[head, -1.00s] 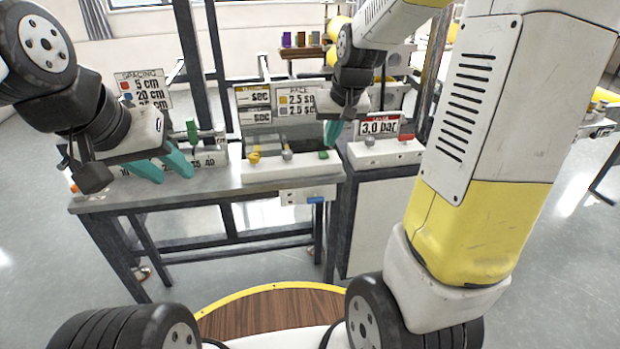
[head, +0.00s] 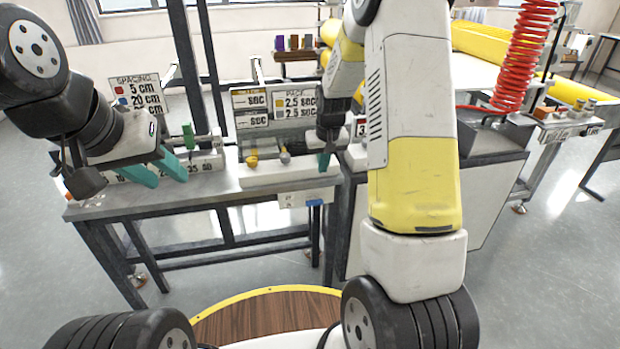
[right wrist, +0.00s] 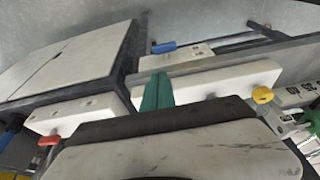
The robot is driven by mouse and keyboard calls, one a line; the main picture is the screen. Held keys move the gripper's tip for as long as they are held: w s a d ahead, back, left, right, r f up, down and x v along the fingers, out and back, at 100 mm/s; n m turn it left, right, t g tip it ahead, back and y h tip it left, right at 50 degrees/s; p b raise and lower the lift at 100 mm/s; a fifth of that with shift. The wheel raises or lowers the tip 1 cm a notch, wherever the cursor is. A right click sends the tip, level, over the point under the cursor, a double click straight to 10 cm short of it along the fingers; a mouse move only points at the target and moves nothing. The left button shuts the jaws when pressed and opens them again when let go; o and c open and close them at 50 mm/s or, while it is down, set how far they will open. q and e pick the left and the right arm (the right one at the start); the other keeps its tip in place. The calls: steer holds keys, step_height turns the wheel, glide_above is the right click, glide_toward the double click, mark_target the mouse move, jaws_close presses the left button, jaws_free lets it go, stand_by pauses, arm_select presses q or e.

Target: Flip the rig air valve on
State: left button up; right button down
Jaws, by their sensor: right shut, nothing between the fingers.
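A blue lever (head: 315,202) sits on a small white box (head: 290,199) under the bench's front edge; it also shows in the right wrist view (right wrist: 163,47). No legible label tells me whether it is the rig air valve. A red handle (right wrist: 48,141) stands on another white block (right wrist: 85,113), mostly hidden by my right arm in the head view. My right gripper (head: 323,162) is shut and empty at the right end of the white pace block (head: 275,178); its teal fingers show in the right wrist view (right wrist: 157,92). My left gripper (head: 168,178) is open and empty over the bench's left part.
A green handle (head: 188,135) and spacing sign (head: 137,92) are at left. A red coiled hose (head: 525,55) and yellow rolls (head: 480,42) are at the right. Open floor (head: 540,260) lies at front right.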

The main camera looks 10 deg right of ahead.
glide_toward(323, 202)
steer(key=w+f, duration=0.2)
steer(key=f, duration=0.1)
steer(key=w+a+f, duration=0.1)
steer(key=f, duration=0.1)
steer(key=shift+w+a, duration=0.15)
steer(key=shift+f, duration=0.65)
steer(key=shift+d+f+y, duration=0.15)
steer(key=shift+d+y, duration=0.2)
steer(key=shift+y, duration=0.35)
steer(key=shift+d+f+m+y, duration=0.15)
steer(key=shift+d+m+y, duration=0.1)
steer(key=shift+y, duration=0.45)
steer(key=shift+d+f+m+y, duration=0.15)
steer(key=shift+d+f+y, duration=0.1)
steer(key=shift+y, duration=0.45)
steer(key=shift+d+f+y, duration=0.25)
steer(key=shift+f+y, duration=0.05)
steer(key=shift+y, duration=0.8)
steer(key=y, duration=0.1)
steer(key=f+y, duration=0.1)
steer(key=m+y, duration=0.1)
steer(key=y, duration=0.1)
steer(key=shift+w+d+f, duration=0.1)
steer(key=shift+d+f, duration=0.15)
step_height(323, 202, down, 2)
steer(key=shift+f, duration=0.1)
steer(key=shift+a+f, duration=0.15)
steer(key=shift+f, duration=0.15)
